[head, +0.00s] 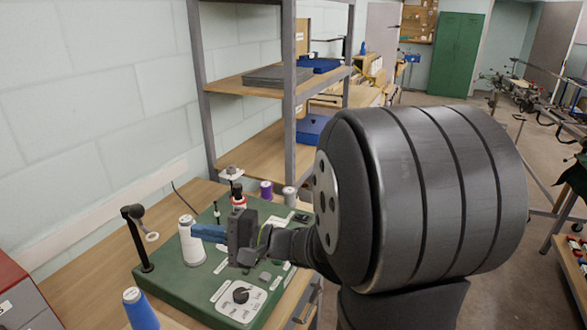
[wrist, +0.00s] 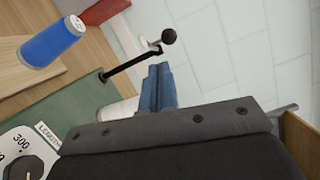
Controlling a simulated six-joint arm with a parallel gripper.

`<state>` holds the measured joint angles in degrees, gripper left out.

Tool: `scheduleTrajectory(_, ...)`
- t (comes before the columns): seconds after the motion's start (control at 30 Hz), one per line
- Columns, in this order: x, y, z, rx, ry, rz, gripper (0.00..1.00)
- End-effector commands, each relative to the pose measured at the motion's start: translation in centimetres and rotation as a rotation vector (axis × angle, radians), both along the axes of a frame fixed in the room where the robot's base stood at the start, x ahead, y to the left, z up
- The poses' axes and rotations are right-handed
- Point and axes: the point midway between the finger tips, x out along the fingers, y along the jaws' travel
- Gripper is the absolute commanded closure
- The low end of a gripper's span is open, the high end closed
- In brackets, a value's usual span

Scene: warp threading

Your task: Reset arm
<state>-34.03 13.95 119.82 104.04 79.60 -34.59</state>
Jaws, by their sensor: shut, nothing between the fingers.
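My gripper (head: 194,231) is in the head view above the green board (head: 175,285), its blue fingers pointing left and close together with nothing between them. In the wrist view its blue fingertips (wrist: 160,72) lie side by side. A white thread cone (head: 190,250) stands on the board right by the fingertips; whether they touch cannot be told. It is partly hidden behind the gripper in the wrist view (wrist: 118,110). A dial plate (head: 239,297) is at the board's front.
A blue thread cone (head: 141,310) stands at the front left. Purple (head: 266,190) and grey (head: 290,196) spools stand behind my gripper. A red and grey cabinet (head: 25,295) is at far left. A shelf unit (head: 290,90) rises behind the board. The wall (head: 90,90) borders the bench.

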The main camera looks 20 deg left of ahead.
Motion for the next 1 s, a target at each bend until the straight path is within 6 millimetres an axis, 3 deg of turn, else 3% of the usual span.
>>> scheduleTrajectory(0.37, 0.2, 1.1, 0.0, -0.001, 0.000, 0.002, 1.00)
scheduleTrajectory(0.8, 2.0, 9.1, 0.4, 0.000, 0.000, 0.003, 1.00)
scheduleTrajectory(1.0, 0.1, 10.9, 0.9, 0.000, -0.002, 0.005, 1.00)
